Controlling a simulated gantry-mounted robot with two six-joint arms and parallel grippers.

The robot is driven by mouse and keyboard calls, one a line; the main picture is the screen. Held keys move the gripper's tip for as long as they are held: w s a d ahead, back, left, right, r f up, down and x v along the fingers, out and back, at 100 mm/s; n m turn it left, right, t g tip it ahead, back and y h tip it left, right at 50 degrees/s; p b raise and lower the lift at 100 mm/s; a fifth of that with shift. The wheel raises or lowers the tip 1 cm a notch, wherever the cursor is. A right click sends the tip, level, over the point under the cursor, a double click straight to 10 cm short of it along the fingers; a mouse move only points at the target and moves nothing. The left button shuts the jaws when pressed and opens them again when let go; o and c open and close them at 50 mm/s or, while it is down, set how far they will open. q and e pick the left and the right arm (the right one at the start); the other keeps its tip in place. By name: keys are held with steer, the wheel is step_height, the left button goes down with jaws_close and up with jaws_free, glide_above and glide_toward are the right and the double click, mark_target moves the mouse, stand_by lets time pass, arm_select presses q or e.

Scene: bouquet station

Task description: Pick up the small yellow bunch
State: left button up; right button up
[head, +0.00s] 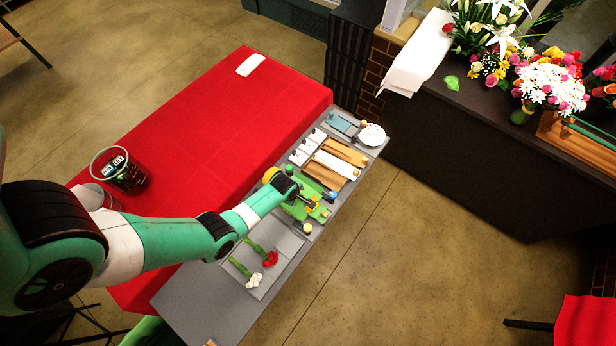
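My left arm reaches in from the left, and its gripper (308,201) is low over the green items (299,210) on the grey bench. The fingers are small and dark against these items, so I cannot tell whether they are open or shut. I cannot clearly make out the small yellow bunch; the wrist and gripper cover part of that area. Small yellow spots show beside the green items, one yellow piece (307,228) at their near end. A red-flowered stem (269,259) and a white-flowered stem (254,280) lie on a grey tray (287,247). My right gripper is not in view.
Brown and white wraps (332,165) lie farther along the bench, with a white round dish (371,135) near its far end. A red-covered table (230,115) adjoins it, holding a dark-filled glass container (125,177). Large bouquets (550,88) stand on the dark counter at right.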

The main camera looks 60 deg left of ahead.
arm_select(q)
steer(key=b+x, duration=0.5)
steer(key=shift+w+a+f, duration=0.15)
jaws_close()
